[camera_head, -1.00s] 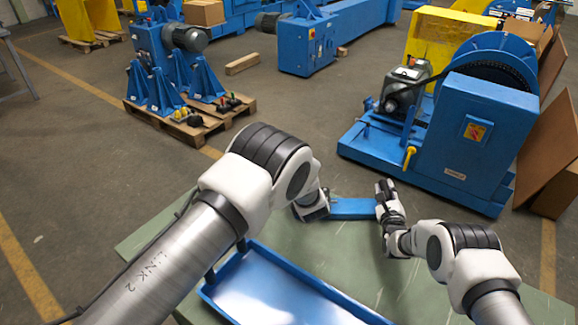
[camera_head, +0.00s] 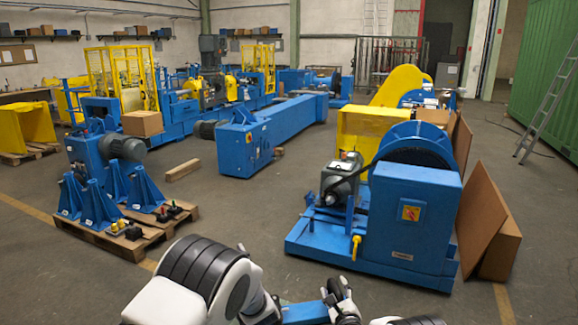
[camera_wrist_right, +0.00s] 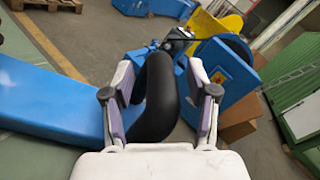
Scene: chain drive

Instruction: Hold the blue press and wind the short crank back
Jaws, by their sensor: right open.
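The blue press (camera_head: 306,313) shows as a flat blue bar at the bottom edge of the head view, mostly cut off. It fills the left side of the right wrist view (camera_wrist_right: 50,100). My left gripper (camera_head: 268,312) is at the bar's left end, partly cut off; its jaws are unclear. My right gripper (camera_head: 338,288) is at the bar's right end. In the right wrist view its fingers (camera_wrist_right: 160,100) stand open either side of a black rounded grip (camera_wrist_right: 157,95), with a gap showing at the right. I cannot tell whether this grip belongs to the short crank.
A blue chain-drive machine (camera_head: 412,225) with a yellow lever (camera_head: 356,245) stands beyond my right gripper. A pallet (camera_head: 95,238) with blue stands is at the left. Brown boards (camera_head: 485,215) lean at the machine's right. Open floor (camera_head: 240,215) lies between.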

